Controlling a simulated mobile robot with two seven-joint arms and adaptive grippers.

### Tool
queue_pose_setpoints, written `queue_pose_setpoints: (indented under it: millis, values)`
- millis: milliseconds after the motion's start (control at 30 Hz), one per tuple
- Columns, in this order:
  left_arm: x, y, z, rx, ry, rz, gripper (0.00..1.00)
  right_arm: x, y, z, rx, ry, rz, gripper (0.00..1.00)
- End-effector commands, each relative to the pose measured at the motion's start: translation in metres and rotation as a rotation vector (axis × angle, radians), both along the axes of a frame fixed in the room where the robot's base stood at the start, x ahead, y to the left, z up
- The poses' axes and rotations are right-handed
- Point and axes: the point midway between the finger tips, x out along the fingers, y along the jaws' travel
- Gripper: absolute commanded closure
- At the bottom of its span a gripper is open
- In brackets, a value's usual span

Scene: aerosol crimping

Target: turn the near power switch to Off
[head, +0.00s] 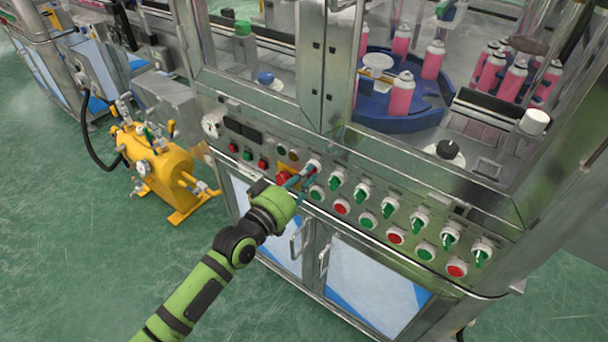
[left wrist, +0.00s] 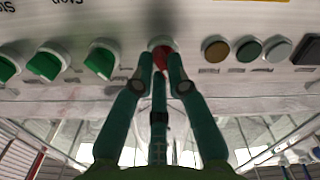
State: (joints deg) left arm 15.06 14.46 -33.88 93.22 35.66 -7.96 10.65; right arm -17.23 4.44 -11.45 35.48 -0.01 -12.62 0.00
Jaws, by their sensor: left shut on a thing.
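The power switch is a red knob in a pale ring (head: 313,166) on the machine's front panel, at the left end of the row of green knobs. In the left wrist view the red knob (left wrist: 160,59) sits between my fingertips. My left gripper (head: 301,177) has reached the panel, and its teal fingers (left wrist: 161,72) are closed around the knob from both sides. The fingers cover part of the knob, and I cannot read its pointing direction or any Off mark. My right gripper is not in view.
Green knobs (head: 361,192) continue to the right, with red and green buttons (head: 341,207) below. A red button (head: 283,177) lies just left of my fingers. Cabinet door handles (head: 296,243) stick out below. A yellow tank (head: 160,170) stands on the floor at left.

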Motion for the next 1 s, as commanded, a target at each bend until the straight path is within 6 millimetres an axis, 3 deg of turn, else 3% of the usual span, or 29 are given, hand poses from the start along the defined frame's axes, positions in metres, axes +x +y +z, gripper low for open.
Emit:
queue_pose_setpoints:
  millis: [733,767,800,1000]
  values:
    - [0.0,-0.0002,-0.0001,-0.076,0.055,0.0,1.0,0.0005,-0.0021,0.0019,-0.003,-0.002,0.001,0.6]
    - [0.0,-0.0002,0.0,-0.076,0.055,0.0,0.76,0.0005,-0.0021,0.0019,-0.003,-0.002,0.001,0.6]
    - [0.0,-0.0002,0.0,-0.075,0.055,0.0,0.6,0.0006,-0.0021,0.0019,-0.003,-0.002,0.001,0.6]
    - [0.0,0.0,0.0,-0.074,0.053,0.0,0.6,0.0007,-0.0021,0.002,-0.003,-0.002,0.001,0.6]
